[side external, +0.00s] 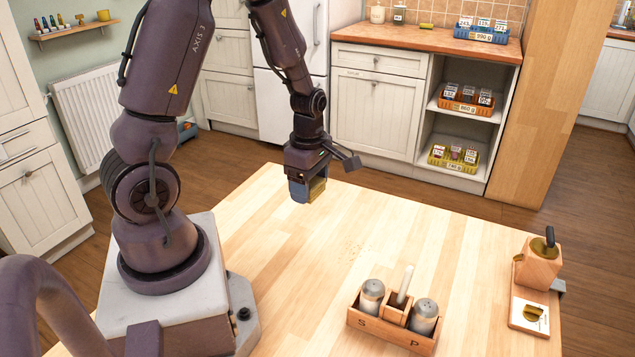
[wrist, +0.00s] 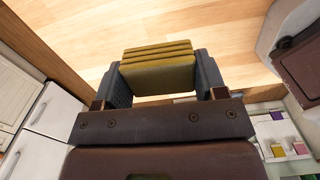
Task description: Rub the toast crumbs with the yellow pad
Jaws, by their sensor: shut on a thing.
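My gripper (side external: 308,189) is above the far left part of the wooden table. It is shut on the yellow pad (side external: 317,189). In the wrist view the ridged, mustard-yellow pad (wrist: 158,68) sits between the two fingers of my gripper (wrist: 160,75). A faint scatter of toast crumbs (side external: 351,248) lies on the table to the right of and nearer than my gripper. The pad is held apart from the crumbs. I cannot make out the crumbs in the wrist view.
A wooden caddy (side external: 390,333) with two shakers and a pale stick stands at the table's front. A wooden block (side external: 538,264) with a dark-handled tool and a small board (side external: 529,315) are at the right. The table (side external: 440,230) between is clear.

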